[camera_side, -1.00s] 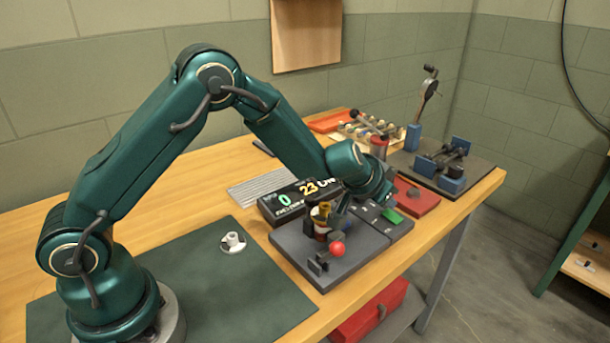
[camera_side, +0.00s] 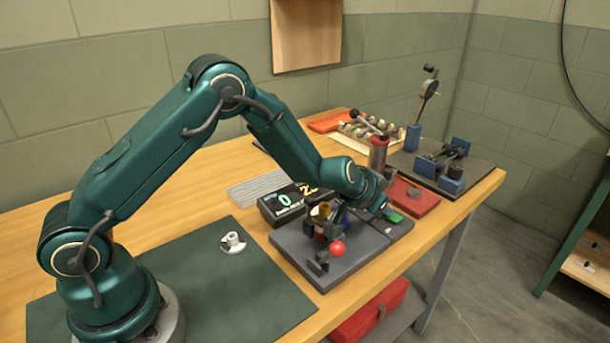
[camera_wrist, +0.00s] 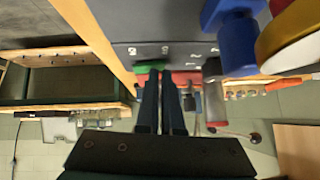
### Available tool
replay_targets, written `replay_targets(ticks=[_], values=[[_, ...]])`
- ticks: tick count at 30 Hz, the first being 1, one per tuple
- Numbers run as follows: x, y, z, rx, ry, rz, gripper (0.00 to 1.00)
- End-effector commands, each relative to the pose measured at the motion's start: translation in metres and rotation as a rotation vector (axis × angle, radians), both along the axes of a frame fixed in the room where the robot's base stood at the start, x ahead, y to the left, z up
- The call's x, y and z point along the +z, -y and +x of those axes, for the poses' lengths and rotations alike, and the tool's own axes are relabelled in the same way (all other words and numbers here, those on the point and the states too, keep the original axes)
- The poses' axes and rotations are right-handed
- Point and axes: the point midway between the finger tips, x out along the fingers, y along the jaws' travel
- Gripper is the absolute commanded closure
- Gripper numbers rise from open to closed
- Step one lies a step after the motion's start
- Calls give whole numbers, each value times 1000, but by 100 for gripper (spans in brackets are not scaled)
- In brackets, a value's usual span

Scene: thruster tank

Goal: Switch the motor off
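A grey panel with small white numbers and a green piece (camera_side: 395,214) stands at the table's front edge. The green piece also shows in the wrist view (camera_wrist: 150,66). I cannot tell which part is the motor's switch. A red ball (camera_side: 337,249) sits on the dark grey base (camera_side: 300,251) left of the panel. My gripper (camera_wrist: 160,74) is seen in the wrist view with its two fingers close together and a narrow gap between them. Its tips are near the green piece; I cannot tell if they touch. My wrist hides them in the side view.
A black display (camera_side: 285,205) shows a 0 and stands behind the base. A white flanged part (camera_side: 233,242) lies on the green mat (camera_side: 190,290).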

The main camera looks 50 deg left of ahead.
Motion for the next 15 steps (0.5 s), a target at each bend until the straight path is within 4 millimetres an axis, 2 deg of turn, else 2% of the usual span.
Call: replay_targets(ticks=[1,10,15], values=[[-9,-6,-3,13,-19,2,100],[-10,-6,-3,17,-21,1,100],[-9,1,-4,16,-23,0,100]])
